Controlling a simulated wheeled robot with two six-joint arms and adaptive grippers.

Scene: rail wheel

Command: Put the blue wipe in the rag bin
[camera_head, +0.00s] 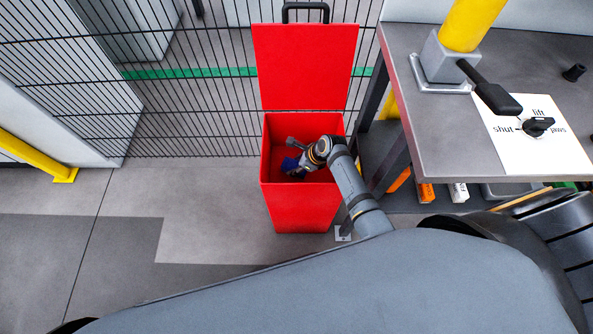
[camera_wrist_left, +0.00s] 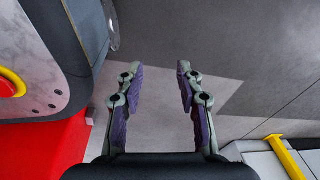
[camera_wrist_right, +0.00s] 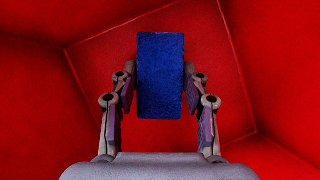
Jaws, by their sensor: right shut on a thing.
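The rag bin (camera_head: 303,205) is a tall red box on the floor with its lid (camera_head: 306,65) standing open. My right gripper (camera_head: 294,168) reaches down into the bin's open top. It is shut on the blue wipe (camera_head: 291,163). In the right wrist view, the blue wipe (camera_wrist_right: 160,75) is a flat upright rectangle between the fingers (camera_wrist_right: 160,95), with red bin walls all around it. My left gripper (camera_wrist_left: 160,75) is open and empty over grey floor in the left wrist view; it is out of the head view.
A dark wire mesh fence (camera_head: 200,110) stands behind the bin.

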